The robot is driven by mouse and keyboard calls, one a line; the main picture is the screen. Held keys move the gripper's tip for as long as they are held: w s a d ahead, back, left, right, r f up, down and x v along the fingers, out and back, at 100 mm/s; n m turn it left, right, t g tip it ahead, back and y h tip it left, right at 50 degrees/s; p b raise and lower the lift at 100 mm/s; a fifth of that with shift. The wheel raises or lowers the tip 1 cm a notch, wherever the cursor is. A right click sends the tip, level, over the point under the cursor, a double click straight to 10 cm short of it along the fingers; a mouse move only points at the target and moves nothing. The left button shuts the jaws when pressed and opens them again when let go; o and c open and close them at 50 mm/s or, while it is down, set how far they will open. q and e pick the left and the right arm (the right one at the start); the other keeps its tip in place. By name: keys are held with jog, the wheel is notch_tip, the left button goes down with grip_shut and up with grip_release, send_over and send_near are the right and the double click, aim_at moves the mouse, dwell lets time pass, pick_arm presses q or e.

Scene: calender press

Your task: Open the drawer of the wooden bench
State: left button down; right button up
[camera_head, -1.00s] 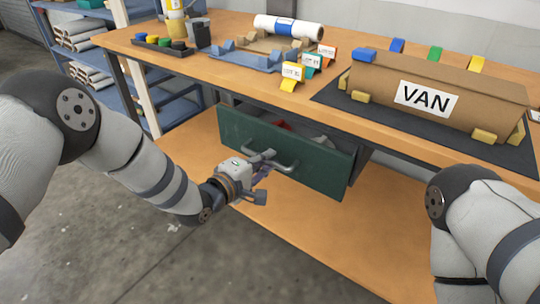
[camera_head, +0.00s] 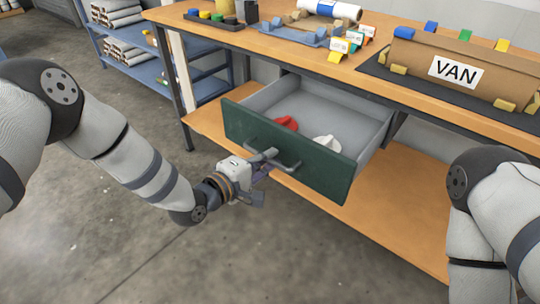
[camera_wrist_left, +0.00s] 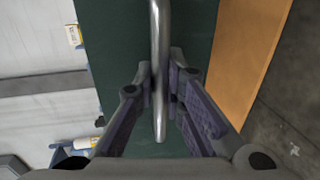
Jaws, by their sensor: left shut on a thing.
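The drawer (camera_head: 290,150) under the wooden bench (camera_head: 225,38) stands well open, with a dark green front and grey inside. A red item (camera_head: 286,123) and a white item (camera_head: 326,144) lie in it. My left gripper (camera_head: 262,172) is at the drawer's metal bar handle (camera_head: 285,163). In the left wrist view, the handle (camera_wrist_left: 159,60) runs between the two fingers (camera_wrist_left: 159,105), which are shut on it. The green drawer front (camera_wrist_left: 120,45) shows behind. My right gripper is out of view; only part of my right arm shows at the right edge.
A cardboard box marked VAN (camera_head: 455,72) sits on a dark mat on the bench top. Coloured tags (camera_head: 345,45), a blue fixture (camera_head: 292,36) and a white roll (camera_head: 333,9) stand left of it. A lower wooden shelf (camera_head: 385,215) runs beneath the drawer. Open floor lies in front.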

pick_arm(q)
jog(key=shift+a, duration=0.1)
dwell(0.3)
jog(key=c, duration=1.7)
grip_release()
jog(key=shift+o, duration=0.2)
jog(key=shift+s, duration=0.1)
jog(key=v, duration=1.2)
